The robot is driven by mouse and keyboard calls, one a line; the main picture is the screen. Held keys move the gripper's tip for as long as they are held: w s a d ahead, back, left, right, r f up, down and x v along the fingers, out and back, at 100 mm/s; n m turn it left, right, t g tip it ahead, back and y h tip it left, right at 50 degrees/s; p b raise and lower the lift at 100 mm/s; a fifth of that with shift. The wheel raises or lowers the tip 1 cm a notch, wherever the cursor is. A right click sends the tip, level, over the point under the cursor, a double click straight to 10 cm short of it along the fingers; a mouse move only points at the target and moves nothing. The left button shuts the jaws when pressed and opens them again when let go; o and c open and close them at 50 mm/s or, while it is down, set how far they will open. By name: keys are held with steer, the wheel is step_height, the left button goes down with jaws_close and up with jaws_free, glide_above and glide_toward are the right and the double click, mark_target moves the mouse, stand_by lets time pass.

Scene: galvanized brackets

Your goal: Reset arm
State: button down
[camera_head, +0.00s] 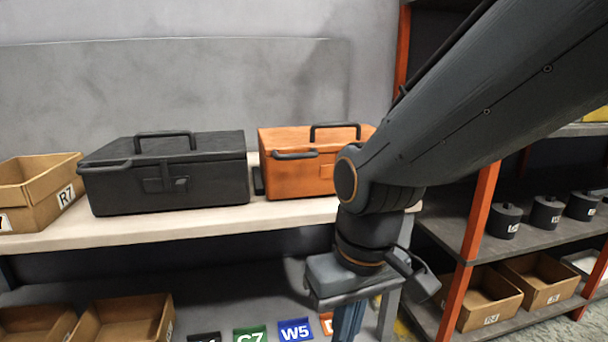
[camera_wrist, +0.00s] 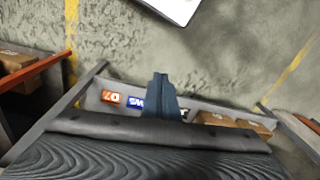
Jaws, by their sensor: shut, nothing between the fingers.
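My arm reaches in from the upper right of the head view and bends down at the wrist. My gripper (camera_head: 348,322) points downward in front of the workbench, at the bottom edge of the head view, where its tips are cut off. In the wrist view my gripper (camera_wrist: 161,88) shows as blue-grey fingers together, with nothing between them.
A black toolbox (camera_head: 165,182), an orange toolbox (camera_head: 297,178) and a cardboard bin R7 (camera_head: 40,200) stand on the bench (camera_head: 200,226). Colored label plates, including blue W5 (camera_head: 296,330), sit below. A shelf rack (camera_head: 477,215) stands right. The floor (camera_wrist: 215,65) has yellow lines.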

steer(key=s+d+r+m+h+p, duration=0.1)
steer(key=d+r+m+p, duration=0.3)
steer(key=d+r+p, duration=0.9)
step_height(320, 180, up, 2)
steer(key=s+p, duration=0.1)
steer(key=p, duration=0.9)
steer(key=shift+d+r, duration=0.2)
steer(key=shift+d, duration=0.05)
steer(key=shift+s, duration=0.1)
stand_by(0.6)
